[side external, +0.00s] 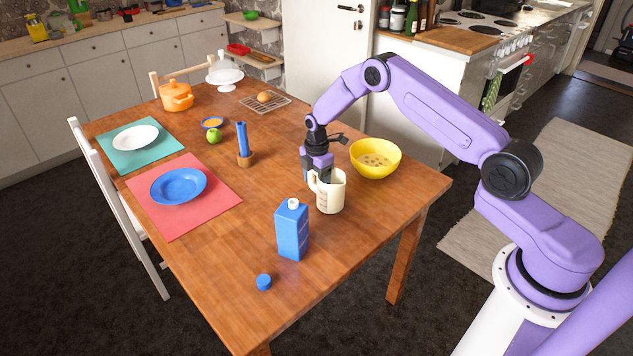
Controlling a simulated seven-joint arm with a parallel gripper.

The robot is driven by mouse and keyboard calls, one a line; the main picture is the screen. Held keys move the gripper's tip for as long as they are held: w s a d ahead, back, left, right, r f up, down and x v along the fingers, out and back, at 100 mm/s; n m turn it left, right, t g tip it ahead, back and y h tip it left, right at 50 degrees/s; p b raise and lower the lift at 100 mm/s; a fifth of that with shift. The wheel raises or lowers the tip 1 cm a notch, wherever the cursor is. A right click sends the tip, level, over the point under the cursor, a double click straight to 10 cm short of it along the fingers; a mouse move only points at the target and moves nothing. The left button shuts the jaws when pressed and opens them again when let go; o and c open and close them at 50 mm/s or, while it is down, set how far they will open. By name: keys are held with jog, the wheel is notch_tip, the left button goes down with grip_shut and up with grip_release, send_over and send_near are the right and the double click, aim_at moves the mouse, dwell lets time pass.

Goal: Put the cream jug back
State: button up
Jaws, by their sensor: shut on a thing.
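The cream jug (332,194) is a cream-coloured jug with its handle on the left side. It is upright near the right side of the wooden table, in front of the yellow bowl. My gripper (318,176) points down at the jug's handle side and is shut on the jug. The fingertips are small and partly hidden against the jug. I cannot tell whether the jug's base touches the table.
A yellow bowl (375,158) stands close behind the jug. A blue carton (292,230) stands in front, with a blue cap (263,282) nearby. A cork-based blue cylinder (243,143) stands to the left. The table's (220,270) front left is clear.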

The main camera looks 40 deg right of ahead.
jog(key=shift+f, duration=0.3)
jog(key=shift+f, duration=0.1)
jog(key=o, duration=1.3)
jog(key=shift+o, duration=0.2)
notch_tip(320, 180, up, 12)
jog(key=shift+r, duration=0.15)
